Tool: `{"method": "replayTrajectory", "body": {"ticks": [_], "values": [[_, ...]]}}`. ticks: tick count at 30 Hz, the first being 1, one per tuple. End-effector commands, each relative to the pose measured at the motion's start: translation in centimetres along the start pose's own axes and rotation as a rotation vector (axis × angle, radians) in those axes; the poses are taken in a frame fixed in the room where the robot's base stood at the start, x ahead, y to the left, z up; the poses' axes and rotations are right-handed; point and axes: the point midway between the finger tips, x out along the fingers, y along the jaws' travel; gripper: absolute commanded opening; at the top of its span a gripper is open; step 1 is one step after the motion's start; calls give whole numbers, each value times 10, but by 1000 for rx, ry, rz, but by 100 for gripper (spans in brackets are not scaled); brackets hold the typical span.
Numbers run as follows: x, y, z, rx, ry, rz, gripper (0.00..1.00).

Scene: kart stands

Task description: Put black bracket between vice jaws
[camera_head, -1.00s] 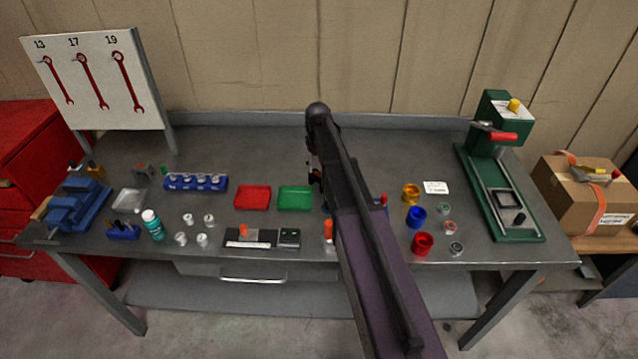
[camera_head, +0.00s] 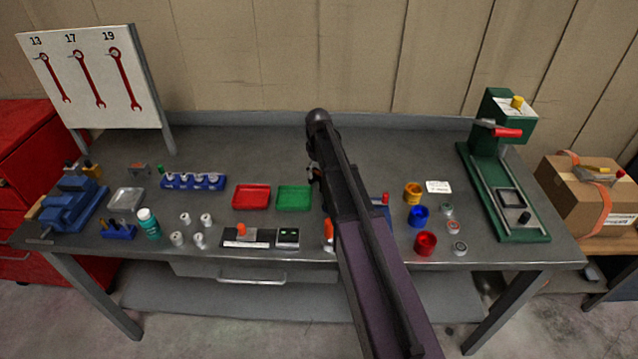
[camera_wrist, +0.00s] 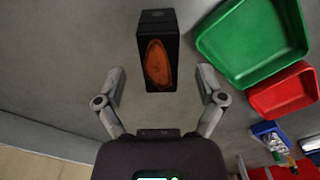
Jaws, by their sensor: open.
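The blue vice (camera_head: 72,207) stands at the left end of the bench in the head view; its jaw gap is too small to make out. In the wrist view a black block-like piece (camera_wrist: 158,22) with an orange oval on its face stands ahead of my gripper, centred between the fingers. It looks like the black bracket, though its full shape does not show. My gripper (camera_wrist: 162,85) is open and empty, with a finger on each side of the piece's near end. In the head view my arm hides the piece and most of my gripper (camera_head: 314,174).
A green tray (camera_head: 294,210) and a red tray (camera_head: 252,208) lie beside my gripper. A blue rack (camera_head: 194,187), small white cylinders and a teal bottle (camera_head: 149,224) stand between the trays and the vice. A green press (camera_head: 500,190) stands at the right.

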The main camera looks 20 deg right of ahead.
Motion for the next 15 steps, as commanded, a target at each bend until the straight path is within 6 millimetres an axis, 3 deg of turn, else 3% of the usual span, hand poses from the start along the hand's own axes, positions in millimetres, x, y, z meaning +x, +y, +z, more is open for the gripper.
{"method": "replayTrajectory", "body": {"ticks": [6,15], "values": [[18,0,0,0,0,0,89],[20,0,0,0,0,0,89]]}}
